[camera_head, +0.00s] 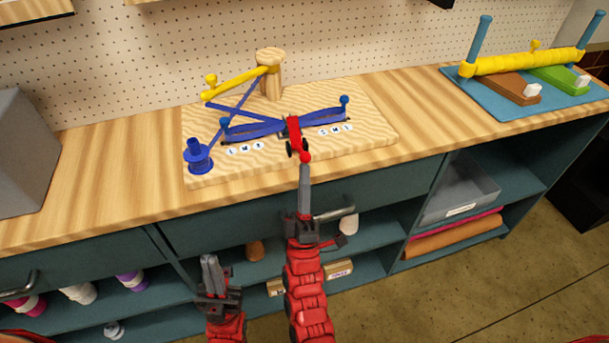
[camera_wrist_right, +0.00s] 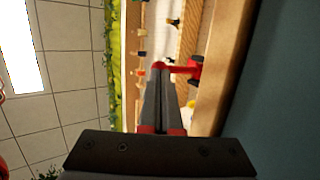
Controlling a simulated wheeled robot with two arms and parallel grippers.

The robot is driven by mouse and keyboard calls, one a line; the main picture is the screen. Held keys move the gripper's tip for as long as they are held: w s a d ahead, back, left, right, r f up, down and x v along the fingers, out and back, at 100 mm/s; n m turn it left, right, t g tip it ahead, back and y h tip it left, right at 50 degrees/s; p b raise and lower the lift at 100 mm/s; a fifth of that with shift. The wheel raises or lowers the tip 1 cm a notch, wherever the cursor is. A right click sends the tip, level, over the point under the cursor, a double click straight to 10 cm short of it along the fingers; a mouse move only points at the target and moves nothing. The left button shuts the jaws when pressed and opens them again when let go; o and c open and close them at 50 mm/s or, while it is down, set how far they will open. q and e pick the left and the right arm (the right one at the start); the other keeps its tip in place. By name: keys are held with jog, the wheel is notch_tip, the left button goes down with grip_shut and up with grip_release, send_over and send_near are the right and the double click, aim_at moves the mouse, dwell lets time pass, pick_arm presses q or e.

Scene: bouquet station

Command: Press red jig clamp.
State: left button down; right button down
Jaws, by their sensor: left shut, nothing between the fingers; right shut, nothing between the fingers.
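The red jig clamp (camera_head: 294,136) stands at the front middle of the pale wooden jig board (camera_head: 370,112), over crossing blue strips (camera_head: 255,130). Its handle ends in a red ball that points toward me. My right gripper (camera_head: 304,168) is shut and empty, with its fingertips at the red ball; whether they touch it is unclear. In the right wrist view the clamp (camera_wrist_right: 185,69) shows just beyond the tips of my right gripper (camera_wrist_right: 160,75). My left gripper (camera_head: 208,260) is shut and empty, low in front of the cabinet, away from the clamp.
A blue spool (camera_head: 198,156) sits at the board's left front. A yellow lever (camera_head: 237,82) joins a wooden post (camera_head: 270,72) behind. A blue stand with a yellow roll (camera_head: 530,61) is at the right. A grey box (camera_head: 22,150) is at the left. Counter between is clear.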

aim_at(304, 157)
notch_tip(304, 157, up, 6)
jog(key=n+g+y+p, duration=0.1)
jog(key=g+p, duration=0.1)
jog(key=p, duration=0.4)
jog(key=n+g+y+p, duration=0.1)
jog(key=n+g+p, duration=0.1)
jog(key=p, duration=0.4)
jog(key=shift+w+f+n+g+y, duration=0.1)
jog(key=shift+f+n+g+y, duration=0.15)
jog(key=shift+g, duration=0.55)
jog(key=g+p, duration=0.1)
jog(key=p, duration=0.2)
jog(key=w+r+n+g+p, duration=0.1)
jog(key=g+p, duration=0.1)
jog(key=p, duration=0.1)
jog(key=w+r+g+p, duration=0.1)
jog(key=g+p, duration=0.1)
jog(key=p, duration=0.2)
jog(key=shift+a+r, duration=0.15)
jog(key=shift+a, duration=0.15)
jog(key=shift+w+n+g+p, duration=0.15)
jog(key=shift+n+g+p, duration=0.1)
jog(key=shift+g+p, duration=0.35)
